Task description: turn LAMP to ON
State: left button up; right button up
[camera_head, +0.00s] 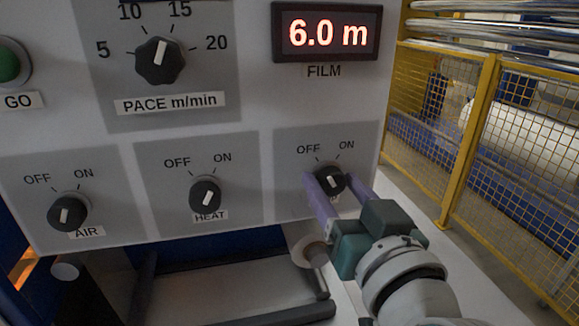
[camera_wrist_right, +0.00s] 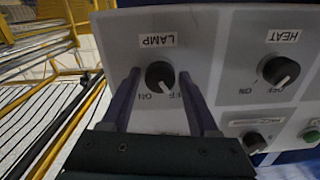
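The LAMP knob (camera_head: 331,181) is a round black knob with a white pointer mark, on the grey panel's lower right. OFF and ON are printed above it. In the right wrist view the knob (camera_wrist_right: 160,75) appears upside down, its mark towards the OFF side. My right gripper (camera_head: 328,176) has its purple fingers on either side of the knob. In the right wrist view the gripper (camera_wrist_right: 160,76) is open, with a gap visible between each finger and the knob. My left gripper is not in view.
The HEAT knob (camera_head: 205,195) and AIR knob (camera_head: 69,212) are to the left on the same panel. The PACE dial (camera_head: 160,60), green GO button (camera_head: 8,64) and film display (camera_head: 327,33) are above. A yellow mesh fence (camera_head: 470,140) stands at the right.

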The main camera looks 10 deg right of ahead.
grip_shut()
dwell(0.5)
jog(key=m, duration=0.6)
jog(key=shift+m, duration=0.3)
jog(key=m, duration=0.4)
jog(key=shift+m, duration=0.8)
jog(key=shift+o, duration=1.5)
grip_release()
